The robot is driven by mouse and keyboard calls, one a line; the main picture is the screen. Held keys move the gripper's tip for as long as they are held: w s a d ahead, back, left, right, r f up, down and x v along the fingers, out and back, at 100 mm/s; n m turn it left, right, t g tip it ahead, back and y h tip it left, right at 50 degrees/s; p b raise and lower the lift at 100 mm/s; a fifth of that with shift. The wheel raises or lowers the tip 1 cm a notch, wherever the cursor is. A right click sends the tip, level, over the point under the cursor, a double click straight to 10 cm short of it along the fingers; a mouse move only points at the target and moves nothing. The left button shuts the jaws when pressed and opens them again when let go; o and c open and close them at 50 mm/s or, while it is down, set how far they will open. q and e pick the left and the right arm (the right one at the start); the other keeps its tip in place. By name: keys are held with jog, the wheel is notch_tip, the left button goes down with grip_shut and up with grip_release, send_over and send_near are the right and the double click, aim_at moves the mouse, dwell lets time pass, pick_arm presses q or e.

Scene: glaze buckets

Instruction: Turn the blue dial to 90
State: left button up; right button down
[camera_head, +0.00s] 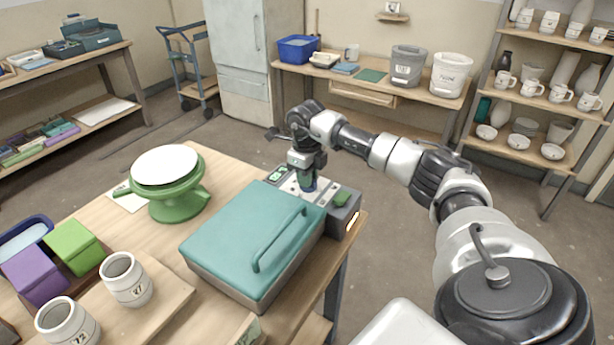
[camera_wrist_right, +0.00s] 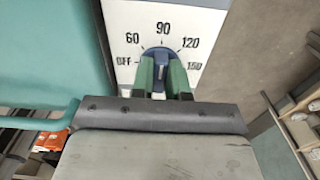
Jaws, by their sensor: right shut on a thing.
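The blue dial (camera_wrist_right: 161,55) sits on a white scale plate (camera_wrist_right: 180,20) marked OFF, 60, 90, 120 and 150. Its bar stands upright in the right wrist view and points at or very near 90. My right gripper (camera_wrist_right: 161,76) is shut on the dial, one green fingertip on each side. In the head view my right gripper (camera_head: 308,182) points down onto the control box (camera_head: 342,221) and hides most of the dial. My left gripper is not in view.
A teal-lidded box (camera_head: 230,235) with a raised handle stands right beside the control box. A green turntable (camera_head: 180,201) with a white top is to the left. Two labelled cups (camera_head: 127,285) (camera_head: 68,325) stand on a board. The table edge is close on the right.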

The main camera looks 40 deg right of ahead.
dwell(0.4)
jog(key=c, duration=1.1)
grip_release()
notch_tip(320, 180, up, 11)
jog(key=shift+f+b, duration=0.1)
jog(key=shift+b, duration=0.3)
